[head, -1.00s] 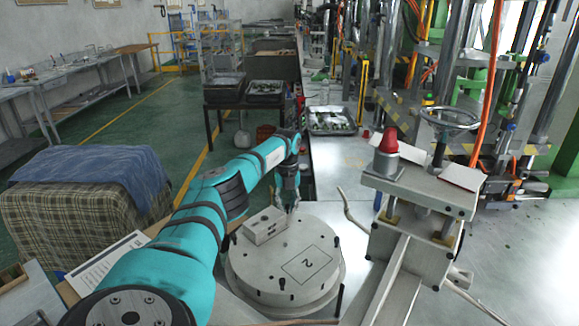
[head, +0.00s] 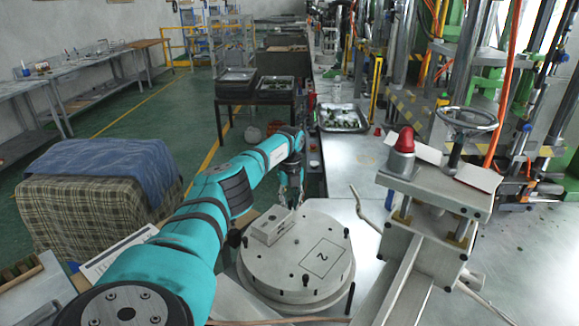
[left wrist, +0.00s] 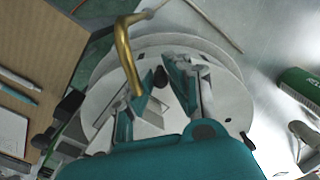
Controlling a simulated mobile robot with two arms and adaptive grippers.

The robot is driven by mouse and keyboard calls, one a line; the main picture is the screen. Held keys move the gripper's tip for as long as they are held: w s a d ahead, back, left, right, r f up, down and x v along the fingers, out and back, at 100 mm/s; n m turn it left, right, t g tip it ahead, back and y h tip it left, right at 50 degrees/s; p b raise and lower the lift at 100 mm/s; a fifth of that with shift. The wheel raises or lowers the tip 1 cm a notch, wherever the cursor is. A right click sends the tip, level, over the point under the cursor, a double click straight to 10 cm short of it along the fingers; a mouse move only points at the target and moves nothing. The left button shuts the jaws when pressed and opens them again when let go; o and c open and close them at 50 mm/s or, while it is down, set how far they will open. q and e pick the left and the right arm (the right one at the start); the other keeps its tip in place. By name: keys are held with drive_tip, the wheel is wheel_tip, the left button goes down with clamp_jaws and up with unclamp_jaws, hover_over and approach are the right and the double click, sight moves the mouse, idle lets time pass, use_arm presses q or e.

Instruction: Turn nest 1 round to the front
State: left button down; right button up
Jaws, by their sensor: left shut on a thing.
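The round pale turntable (head: 262,284) lies in front of me. A square outline marked 2 (head: 322,257) is on its right part. A grey metal block (head: 271,227) sits on its far left part; no number 1 is readable, so I cannot tell nest 1 for certain. My left gripper (head: 291,201) reaches down at the turntable's far edge, just behind the block. In the left wrist view its fingers (left wrist: 162,85) are closed around a black peg (left wrist: 160,75) on the turntable; the contact is partly hidden. My right gripper is out of view.
A metal stand with a red lamp (head: 405,141) is close on the turntable's right. A cloth-covered box (head: 95,190) is at left.

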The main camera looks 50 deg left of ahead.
use_arm(q)
drive_tip(key=c, duration=1.3)
unclamp_jaws()
drive_tip(key=shift+r, duration=0.1)
drive_tip(key=shift+w+r, duration=0.1)
drive_tip(key=shift+r, duration=0.05)
drive_tip(key=shift+r, duration=0.4)
wheel_tip(320, 180, up, 11)
drive_tip(key=shift+f, duration=0.2)
drive_tip(key=shift+d+f, duration=0.1)
